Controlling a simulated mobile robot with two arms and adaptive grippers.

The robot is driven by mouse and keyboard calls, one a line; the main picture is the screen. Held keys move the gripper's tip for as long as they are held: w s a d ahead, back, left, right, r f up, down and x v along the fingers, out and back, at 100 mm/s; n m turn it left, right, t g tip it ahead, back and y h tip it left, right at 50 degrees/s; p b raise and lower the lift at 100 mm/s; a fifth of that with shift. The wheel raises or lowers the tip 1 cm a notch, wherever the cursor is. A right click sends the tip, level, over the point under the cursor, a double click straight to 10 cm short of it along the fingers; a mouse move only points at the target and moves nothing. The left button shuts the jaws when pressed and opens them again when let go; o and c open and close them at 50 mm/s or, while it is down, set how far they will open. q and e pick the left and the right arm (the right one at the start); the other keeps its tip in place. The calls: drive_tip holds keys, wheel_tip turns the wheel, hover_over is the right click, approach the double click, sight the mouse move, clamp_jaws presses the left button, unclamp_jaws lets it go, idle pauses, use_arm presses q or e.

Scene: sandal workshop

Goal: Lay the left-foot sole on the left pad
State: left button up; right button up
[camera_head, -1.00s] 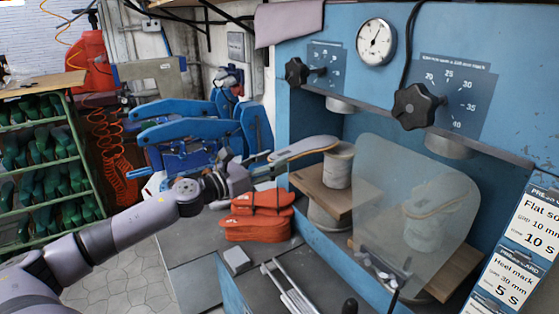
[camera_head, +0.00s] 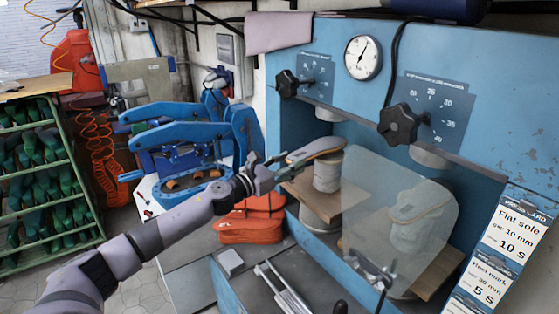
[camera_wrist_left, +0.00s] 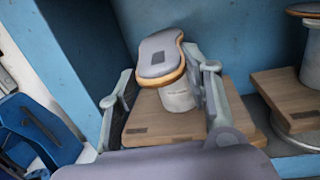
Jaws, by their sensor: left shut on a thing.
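My left gripper (camera_head: 272,163) is shut on a sole with a grey top and a tan edge (camera_head: 316,148), held by its near end. The sole also shows in the wrist view (camera_wrist_left: 158,54), tilted in that picture. Its far end is over the left pad, a pale cylinder (camera_head: 328,174) on a wooden board inside the blue press. The pad also shows below the sole in the wrist view (camera_wrist_left: 177,96). I cannot tell whether the sole touches it. A matching sole (camera_head: 415,202) lies on the right pad (camera_head: 412,235), behind the clear guard. My right gripper is not in view.
The clear guard (camera_head: 385,205) stands in front of the right pad. Orange soles (camera_head: 250,228) are stacked below my left gripper. A blue clamp machine (camera_head: 185,135) stands left of the press. Green shelves (camera_head: 40,170) are at far left.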

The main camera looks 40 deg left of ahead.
use_arm(q)
drive_tip(key=shift+x, duration=0.9)
drive_tip(key=shift+w+d+f, duration=0.15)
drive_tip(key=shift+w+d, duration=0.15)
drive_tip(key=shift+w, duration=0.25)
drive_tip(key=shift+w+d+f, duration=0.2)
drive_tip(key=shift+w+d, duration=0.05)
drive_tip(key=shift+w, duration=0.25)
drive_tip(key=shift+w+d+f+b, duration=0.15)
drive_tip(key=shift+w+f+b, duration=0.05)
drive_tip(key=shift+w, duration=0.3)
drive_tip(key=shift+w+d+f+b, duration=0.15)
drive_tip(key=shift+w+f+b, duration=0.05)
drive_tip(key=shift+w, duration=0.25)
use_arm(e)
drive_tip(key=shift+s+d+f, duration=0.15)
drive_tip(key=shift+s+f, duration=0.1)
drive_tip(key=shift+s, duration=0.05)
use_arm(q)
drive_tip(key=shift+f+b, duration=0.25)
drive_tip(key=shift+b, duration=0.05)
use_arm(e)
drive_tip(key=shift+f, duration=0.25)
use_arm(q)
drive_tip(key=o, duration=1.2)
drive_tip(key=shift+s, duration=0.1)
